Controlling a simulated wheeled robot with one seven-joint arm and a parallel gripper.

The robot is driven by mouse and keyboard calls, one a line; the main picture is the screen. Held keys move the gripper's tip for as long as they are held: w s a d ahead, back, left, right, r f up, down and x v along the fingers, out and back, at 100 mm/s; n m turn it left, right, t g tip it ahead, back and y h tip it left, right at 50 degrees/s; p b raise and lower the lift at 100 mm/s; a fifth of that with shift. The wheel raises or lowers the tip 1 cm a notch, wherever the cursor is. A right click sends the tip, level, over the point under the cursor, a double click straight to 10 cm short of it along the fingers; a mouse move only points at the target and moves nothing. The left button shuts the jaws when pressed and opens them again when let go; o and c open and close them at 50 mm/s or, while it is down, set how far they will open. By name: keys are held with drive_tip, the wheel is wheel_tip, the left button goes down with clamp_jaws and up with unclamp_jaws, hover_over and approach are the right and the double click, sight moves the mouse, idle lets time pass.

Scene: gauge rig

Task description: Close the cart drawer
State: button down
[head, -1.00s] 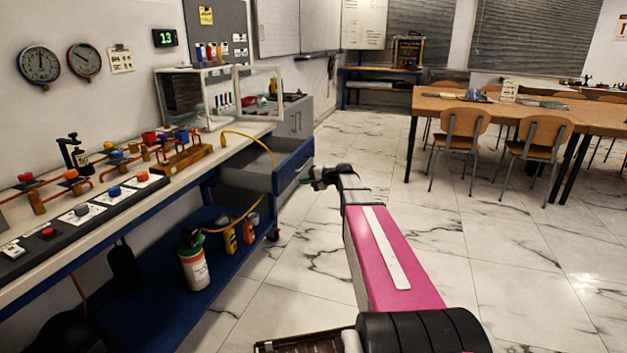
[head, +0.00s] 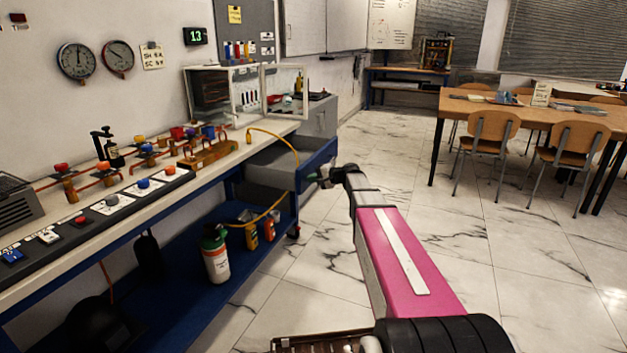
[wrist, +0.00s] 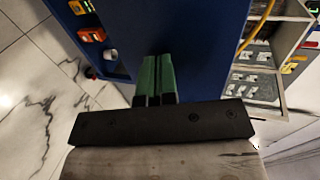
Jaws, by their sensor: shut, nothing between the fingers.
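The cart drawer (head: 275,172) stands pulled out below the far end of the bench top, with a grey inside and a blue front (head: 320,161).
A yellow hose (head: 283,150) arches from the bench over the drawer and down to the lower shelf. A fire-extinguisher-like bottle (head: 215,255) and orange devices (head: 269,229) stand on that shelf. Marble floor (head: 390,140) to the right is clear up to the wooden table (head: 530,112).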

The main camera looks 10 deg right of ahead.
drive_tip(key=w+a, duration=0.5)
drive_tip(key=a, duration=0.3)
drive_tip(key=w+a, duration=0.4)
drive_tip(key=a, duration=0.5)
drive_tip(key=w+a, duration=0.5)
drive_tip(key=a, duration=0.3)
drive_tip(key=shift+w+a, duration=0.2)
drive_tip(key=shift+w, duration=0.15)
drive_tip(key=shift+a, duration=0.1)
